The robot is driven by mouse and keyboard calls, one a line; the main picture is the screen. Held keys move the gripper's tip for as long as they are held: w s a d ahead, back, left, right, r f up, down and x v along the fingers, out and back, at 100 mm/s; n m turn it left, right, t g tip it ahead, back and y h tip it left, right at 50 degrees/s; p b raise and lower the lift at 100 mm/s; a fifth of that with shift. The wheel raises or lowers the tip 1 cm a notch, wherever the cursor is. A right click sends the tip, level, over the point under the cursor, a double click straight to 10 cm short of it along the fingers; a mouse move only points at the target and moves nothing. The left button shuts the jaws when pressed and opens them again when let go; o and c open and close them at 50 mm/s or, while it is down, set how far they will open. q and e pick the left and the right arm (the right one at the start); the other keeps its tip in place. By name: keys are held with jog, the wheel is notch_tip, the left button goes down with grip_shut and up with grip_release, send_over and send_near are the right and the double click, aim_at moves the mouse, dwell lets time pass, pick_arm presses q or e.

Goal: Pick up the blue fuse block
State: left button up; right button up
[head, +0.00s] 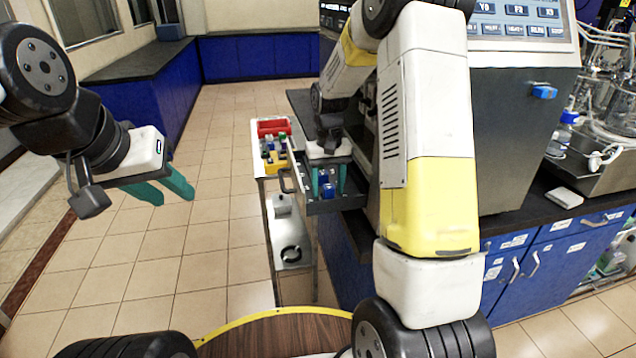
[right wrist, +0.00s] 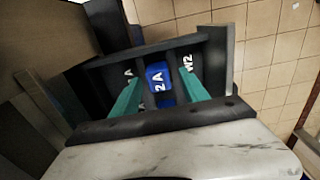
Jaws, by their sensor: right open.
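The blue fuse block (right wrist: 158,84) sits in a dark open drawer (right wrist: 215,62) in the right wrist view, with white lettering that reads like "2A". In the head view the block (head: 328,190) shows low between the teal fingers of my right gripper (head: 330,187). My right gripper (right wrist: 160,92) is open, with one finger on either side of the block and gaps visible; I cannot tell how far the fingertips are above the drawer floor. My left gripper (head: 175,199) hangs empty over the floor at the left, its two teal fingers apart.
White markings show on the dark drawer surface on both sides of the block. A cart (head: 264,190) with a red bin (head: 273,127) and a yellow item (head: 276,162) stands left of the drawer. The counter (head: 530,205) is to the right. Tiled floor at left is clear.

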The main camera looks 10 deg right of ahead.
jog(key=shift+c, duration=0.4)
grip_shut()
jog(key=shift+r, duration=0.1)
